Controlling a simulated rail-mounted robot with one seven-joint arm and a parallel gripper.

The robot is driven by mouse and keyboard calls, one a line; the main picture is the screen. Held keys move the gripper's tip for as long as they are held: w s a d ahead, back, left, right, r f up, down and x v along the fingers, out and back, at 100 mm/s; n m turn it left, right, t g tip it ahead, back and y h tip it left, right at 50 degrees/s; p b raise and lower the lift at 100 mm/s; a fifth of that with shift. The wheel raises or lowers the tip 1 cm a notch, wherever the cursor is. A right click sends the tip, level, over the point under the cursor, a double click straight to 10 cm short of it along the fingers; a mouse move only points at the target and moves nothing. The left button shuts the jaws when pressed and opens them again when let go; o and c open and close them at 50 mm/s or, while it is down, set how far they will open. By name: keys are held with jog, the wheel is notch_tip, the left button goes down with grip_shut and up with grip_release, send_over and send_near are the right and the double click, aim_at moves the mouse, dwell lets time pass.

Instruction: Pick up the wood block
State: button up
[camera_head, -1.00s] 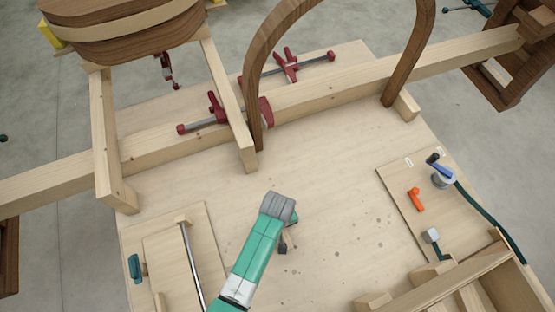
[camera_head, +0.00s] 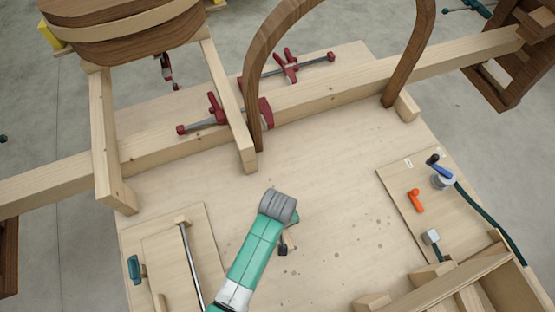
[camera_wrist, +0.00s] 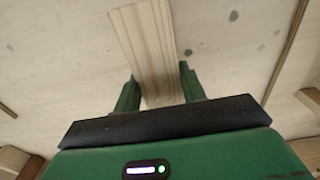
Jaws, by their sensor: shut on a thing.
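The wood block (camera_wrist: 148,40) is a pale, long piece with ridges along its length, seen in the wrist view. It runs from the top centre down between the two green fingers of my gripper (camera_wrist: 160,92). My gripper is shut on it, with one finger at each side. The block's lower end is hidden by the gripper body. In the head view my arm hides most of the gripper (camera_head: 287,240), and I cannot make out the block clearly there. I cannot tell whether the block touches the table.
The tabletop (camera_head: 340,230) around my gripper is clear. A board with a steel rod (camera_head: 192,265) lies at left. A board with an orange tool (camera_head: 415,200) is at right, above a wooden crate (camera_head: 480,275). Red clamps (camera_head: 205,120) and a bent wood arch (camera_head: 250,90) stand behind.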

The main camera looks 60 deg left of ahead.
jog(key=s+d, duration=0.3)
jog(key=d, duration=0.1)
jog(key=s+d, duration=0.3)
jog(key=d, duration=0.1)
jog(key=s+d+r, duration=0.1)
jog(key=s+d, duration=0.2)
jog(key=d, duration=0.1)
jog(key=shift+s+b, duration=0.4)
